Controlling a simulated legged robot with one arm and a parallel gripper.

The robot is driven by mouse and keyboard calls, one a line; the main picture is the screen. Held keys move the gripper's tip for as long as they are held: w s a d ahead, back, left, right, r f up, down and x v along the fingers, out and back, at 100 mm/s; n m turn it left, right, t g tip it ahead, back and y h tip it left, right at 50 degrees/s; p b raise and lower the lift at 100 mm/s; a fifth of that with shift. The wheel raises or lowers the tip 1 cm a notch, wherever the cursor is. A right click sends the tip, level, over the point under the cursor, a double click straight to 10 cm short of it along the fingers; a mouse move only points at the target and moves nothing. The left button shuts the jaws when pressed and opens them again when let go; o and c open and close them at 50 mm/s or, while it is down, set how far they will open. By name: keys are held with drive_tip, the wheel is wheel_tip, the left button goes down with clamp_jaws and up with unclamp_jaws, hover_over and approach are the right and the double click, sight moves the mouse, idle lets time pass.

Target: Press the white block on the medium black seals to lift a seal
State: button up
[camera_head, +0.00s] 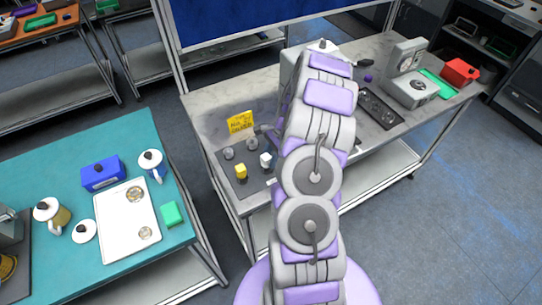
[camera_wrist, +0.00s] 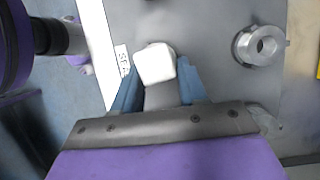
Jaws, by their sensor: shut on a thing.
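In the wrist view, my gripper (camera_wrist: 157,82) has its blue fingers shut on a white block (camera_wrist: 154,63). The block sits between the fingertips, its pale face toward the camera. A grey surface lies beyond it. In the head view my arm hides most of the gripper. A small white block (camera_head: 265,159) shows there at the right of a dark mat, and I cannot tell if it is the held one. A long dark tray (camera_head: 379,108) with small dark items lies right of my arm. I cannot make out which are the medium black seals, and none shows at the block.
The dark mat (camera_head: 224,165) carries a yellow block (camera_head: 241,171) and round metal pieces beside a yellow sign (camera_head: 240,122). A grey device (camera_head: 410,88), a green tray and a red box (camera_head: 460,71) stand at the right.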

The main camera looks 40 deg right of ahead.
sight(265, 157)
drive_tip(key=shift+r+p, duration=1.95)
drive_tip(key=shift+r, duration=1.45)
